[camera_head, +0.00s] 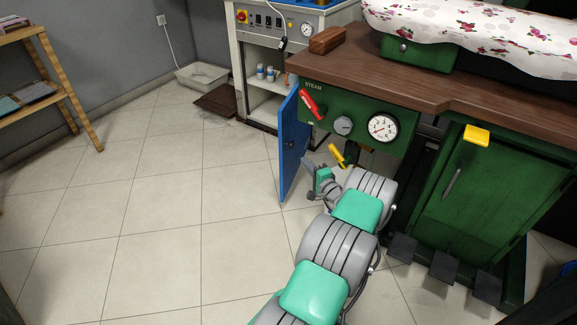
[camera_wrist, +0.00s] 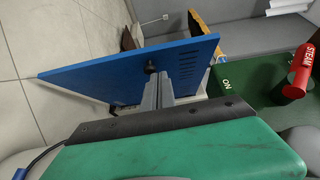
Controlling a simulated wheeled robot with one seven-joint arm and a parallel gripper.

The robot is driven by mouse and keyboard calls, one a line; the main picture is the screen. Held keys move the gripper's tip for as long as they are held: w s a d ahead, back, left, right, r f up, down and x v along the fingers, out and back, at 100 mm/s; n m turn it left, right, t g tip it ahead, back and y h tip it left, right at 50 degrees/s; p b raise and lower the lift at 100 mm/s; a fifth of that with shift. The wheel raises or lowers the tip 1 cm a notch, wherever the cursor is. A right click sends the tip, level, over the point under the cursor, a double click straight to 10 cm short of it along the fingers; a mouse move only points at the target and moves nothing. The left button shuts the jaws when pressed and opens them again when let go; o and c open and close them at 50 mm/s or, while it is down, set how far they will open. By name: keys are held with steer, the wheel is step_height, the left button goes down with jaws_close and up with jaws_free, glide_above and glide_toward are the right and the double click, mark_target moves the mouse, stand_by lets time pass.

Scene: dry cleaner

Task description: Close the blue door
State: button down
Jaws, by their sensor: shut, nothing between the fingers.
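The blue door (camera_head: 291,150) stands open in the head view, swung out from the front of the light grey cabinet (camera_head: 234,75). My gripper (camera_head: 307,166) is low, just right of the door's face, and is shut and empty. In the wrist view the blue door (camera_wrist: 110,78) spans the middle, with a black knob (camera_wrist: 150,67) and vent slots on its face. The shut fingers (camera_wrist: 158,86) point at the door close to the knob. I cannot tell whether they touch it.
The green steam press (camera_head: 360,122) with a red lever, gauge and brown wooden top (camera_head: 400,75) stands close on the right. Its pedals (camera_head: 440,262) stick out low. A brown mat (camera_head: 217,101) and a tray (camera_head: 202,76) lie behind the door. The tiled floor left is clear.

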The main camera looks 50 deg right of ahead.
steer(key=s+f, duration=0.1)
steer(key=b, duration=0.4)
glide_toward(283, 141)
steer(key=w+d+f, duration=0.1)
steer(key=w+d, duration=0.1)
steer(key=d, duration=0.2)
steer(key=shift+w+a+m, duration=0.2)
steer(key=shift+w+a, duration=0.05)
steer(key=shift+w, duration=0.35)
steer(key=shift+w+a+m, duration=0.2)
steer(key=shift+w+a, duration=0.05)
steer(key=shift+w, duration=0.35)
steer(key=shift+w+a+r+h+b, duration=0.1)
steer(key=shift+w+a+h+b, duration=0.15)
steer(key=shift+w, duration=0.35)
steer(key=shift+r, duration=0.1)
